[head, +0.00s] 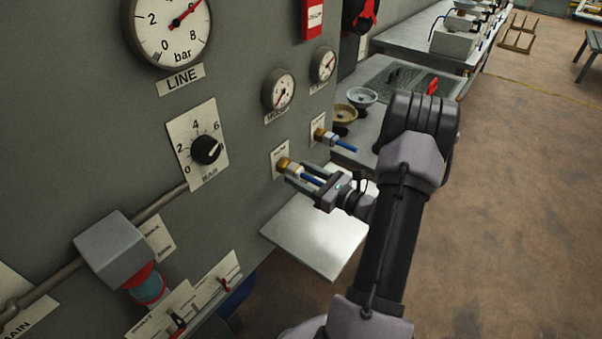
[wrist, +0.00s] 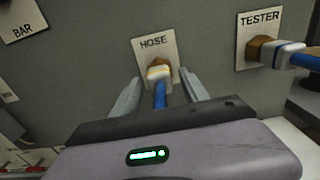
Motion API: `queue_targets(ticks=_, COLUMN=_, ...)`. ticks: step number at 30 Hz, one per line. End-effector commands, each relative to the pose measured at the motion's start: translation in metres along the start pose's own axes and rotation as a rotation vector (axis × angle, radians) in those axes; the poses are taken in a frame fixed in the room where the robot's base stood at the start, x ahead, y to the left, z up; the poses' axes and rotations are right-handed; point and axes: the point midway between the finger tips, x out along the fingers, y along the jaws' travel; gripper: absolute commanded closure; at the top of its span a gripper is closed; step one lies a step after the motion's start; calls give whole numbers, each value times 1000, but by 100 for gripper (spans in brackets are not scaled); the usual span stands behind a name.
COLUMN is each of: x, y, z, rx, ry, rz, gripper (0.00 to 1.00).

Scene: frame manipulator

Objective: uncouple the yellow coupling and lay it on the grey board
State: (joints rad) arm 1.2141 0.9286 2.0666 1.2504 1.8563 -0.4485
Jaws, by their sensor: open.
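The yellow coupling (wrist: 158,73) is a pale yellow collar at the brass port on the HOSE plate (wrist: 153,45), with a blue hose coming out toward me. In the head view the coupling (head: 294,168) sits on the upright grey panel. My gripper (head: 303,177) is open, its fingers pointing at the panel. In the wrist view my gripper (wrist: 160,80) has one finger on each side of the coupling and hose, with visible gaps. I cannot tell how far the tips reach along the coupling. A light grey board (head: 312,236) lies flat below, bare where visible.
A second coupling (wrist: 289,54), whitish with a blue hose, sits at the TESTER port (wrist: 262,50) to the right. Gauges (head: 280,90) and a knob (head: 206,149) stick out from the panel. Bowls (head: 361,97) stand on a bench beyond. Open floor lies right.

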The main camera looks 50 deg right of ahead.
Motion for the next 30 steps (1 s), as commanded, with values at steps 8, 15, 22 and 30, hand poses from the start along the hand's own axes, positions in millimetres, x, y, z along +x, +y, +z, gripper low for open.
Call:
queue_targets(ticks=8, x=13, y=0, z=1, rx=-1, ry=-1, rz=2, gripper=47)
queue_targets(ticks=15, x=14, y=0, z=2, rx=-3, ry=-3, rz=3, gripper=47)
queue_targets(ticks=22, x=14, y=0, z=2, rx=-4, ry=-4, rz=4, gripper=47)
queue_targets(ticks=30, x=14, y=1, z=3, rx=-5, ry=-4, rz=4, gripper=47)
